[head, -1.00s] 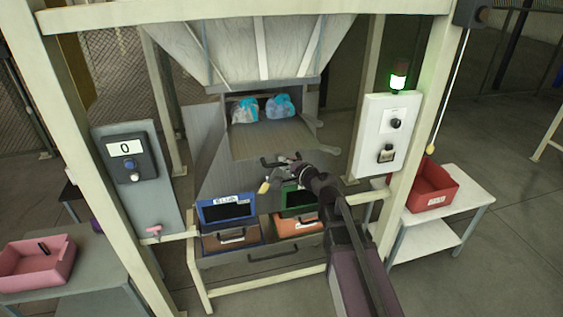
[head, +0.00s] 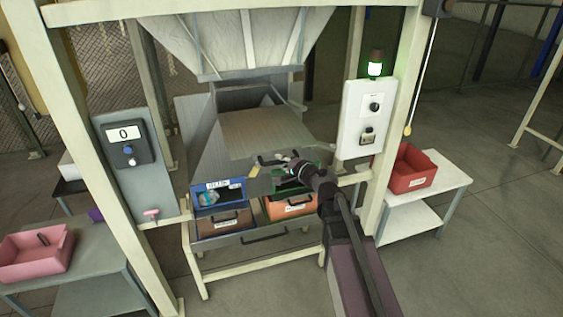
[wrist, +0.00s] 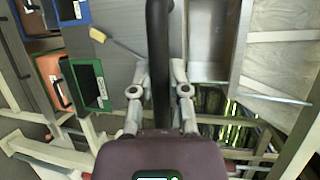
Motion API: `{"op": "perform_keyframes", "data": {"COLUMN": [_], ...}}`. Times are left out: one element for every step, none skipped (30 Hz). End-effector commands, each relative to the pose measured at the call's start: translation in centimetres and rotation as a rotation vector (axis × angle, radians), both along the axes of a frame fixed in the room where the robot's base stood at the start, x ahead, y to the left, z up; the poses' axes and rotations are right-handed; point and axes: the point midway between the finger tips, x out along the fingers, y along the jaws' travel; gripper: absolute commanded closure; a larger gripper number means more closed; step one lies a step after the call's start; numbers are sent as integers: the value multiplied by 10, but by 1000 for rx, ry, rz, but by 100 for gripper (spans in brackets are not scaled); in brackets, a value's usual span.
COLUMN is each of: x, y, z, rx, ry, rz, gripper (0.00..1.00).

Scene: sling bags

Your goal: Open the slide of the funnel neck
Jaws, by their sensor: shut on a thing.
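The pale grey funnel (head: 235,40) hangs at the top of the frame, narrowing to its neck. Below it a sloping metal chute (head: 265,135) leads down toward the bins; its surface is bare. My gripper (head: 272,162) is at the chute's lower end. In the wrist view, my gripper (wrist: 158,85) is shut on a black bar handle (wrist: 158,50) that runs between its fingers. A small yellow-tipped part (wrist: 97,35) lies beside the handle.
A blue bin (head: 220,196) with a blue-white bag inside, a green bin (wrist: 88,82), a brown bin (head: 222,222) and an orange bin (head: 290,207) stand below. A counter panel (head: 125,140) reading 0 is left. A white switch box (head: 364,118) is right.

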Motion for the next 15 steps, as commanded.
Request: {"op": "perform_keyframes", "data": {"x": [-1, -1, -1, -1, -1, -1, -1, -1, -1, -1, -1, 0, 0, 0, 0], "y": [1, 1, 1, 0, 0, 0, 0, 0, 0, 0, -1, -1, -1, -1, -1], "z": [0, 0, 0, 0, 0, 0, 0, 0, 0, 0, 0, 0, 0, 0, 0], "rx": [1, 1, 2, 2, 2, 2, 1, 1, 1, 1, 1, 1, 0, 0, 0], "ry": [2, 2, 2, 2, 2, 2, 2, 2, 2, 2, 2, 2, 1, 1, 1], "rz": [5, 5, 5, 5, 5, 4, 4, 4, 3, 3, 2, 2, 1, 1, 0], "gripper": [100, 100, 100, 100, 100, 100, 73, 64, 52, 43, 43, 43, 43, 43, 43]}}
